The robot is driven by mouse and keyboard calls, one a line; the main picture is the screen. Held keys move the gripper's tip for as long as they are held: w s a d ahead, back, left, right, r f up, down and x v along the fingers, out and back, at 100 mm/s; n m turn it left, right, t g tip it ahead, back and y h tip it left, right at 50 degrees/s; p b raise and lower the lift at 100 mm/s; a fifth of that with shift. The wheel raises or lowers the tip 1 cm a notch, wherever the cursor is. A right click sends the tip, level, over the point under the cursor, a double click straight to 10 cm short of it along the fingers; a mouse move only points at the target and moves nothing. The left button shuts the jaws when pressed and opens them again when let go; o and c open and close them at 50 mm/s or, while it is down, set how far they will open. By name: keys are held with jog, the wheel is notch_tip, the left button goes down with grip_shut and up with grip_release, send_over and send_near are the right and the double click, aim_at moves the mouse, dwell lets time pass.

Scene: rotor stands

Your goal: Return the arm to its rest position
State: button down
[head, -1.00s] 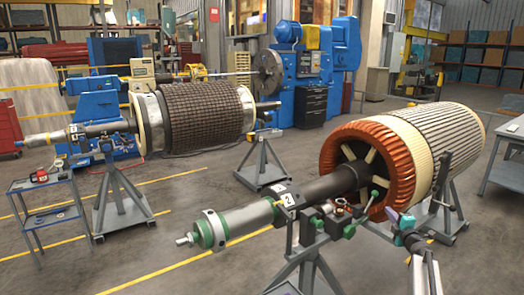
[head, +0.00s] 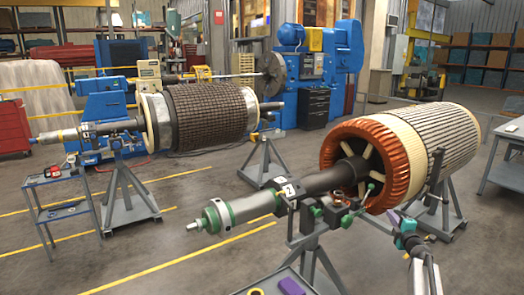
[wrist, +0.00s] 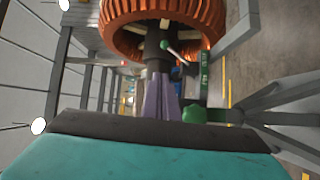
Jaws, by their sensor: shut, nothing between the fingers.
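In the wrist view, my gripper's two purple fingers (wrist: 162,98) are together with nothing between them. They point towards the dark shaft and the copper-coloured winding end (wrist: 160,25) of the near rotor. In the head view, my arm (head: 424,272) rises at the lower right, bent, with its teal wrist part (head: 407,230) beside the near rotor stand. The fingertips are hard to make out there. The near rotor (head: 440,135) lies on its stands, its shaft (head: 305,186) running left to a pale green end piece (head: 222,217).
A green-handled clamp (head: 345,219) sits by the near shaft, close to my arm. A tray (head: 262,284) with a purple block (head: 291,286) is at the bottom. A second rotor (head: 200,115) and a small cart (head: 60,208) stand at the left. Open floor lies between.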

jog(key=s+a+f+m+g+h+b, duration=0.1)
jog(key=s+a+f+m+g+h, duration=0.25)
jog(key=f, duration=0.65)
jog(key=s+a+f+m+g+b, duration=0.15)
jog(key=s+a+f+m, duration=0.35)
jog(key=f, duration=0.5)
jog(key=s+a+f+m+g+h, duration=0.1)
jog(key=s+a+f+m+g, duration=0.2)
jog(key=s+f, duration=0.55)
jog(key=s+a+f+m+g+y+b, duration=0.1)
jog(key=s+a+f+g, duration=0.2)
jog(key=s+a+f, duration=0.35)
jog(key=s+a+f+m+g, duration=0.2)
jog(key=s+a+f+g, duration=0.15)
jog(key=s+f, duration=0.6)
jog(key=s+a+f+g+y, duration=0.1)
jog(key=s+a, duration=0.4)
jog(key=s, duration=0.5)
jog(key=s+a+f+m+g+y+b, duration=0.1)
jog(key=s+a+f+g, duration=0.2)
jog(key=s, duration=0.8)
jog(key=s+a+f+m+g+y, duration=0.1)
jog(key=s+a+f+g+y, duration=0.1)
jog(key=s+a+g, duration=0.3)
jog(key=s+a, duration=0.4)
jog(key=s, duration=0.1)
jog(key=shift+s+a+b, duration=0.2)
jog(key=shift+s+b, duration=0.15)
jog(key=shift+b, duration=0.05)
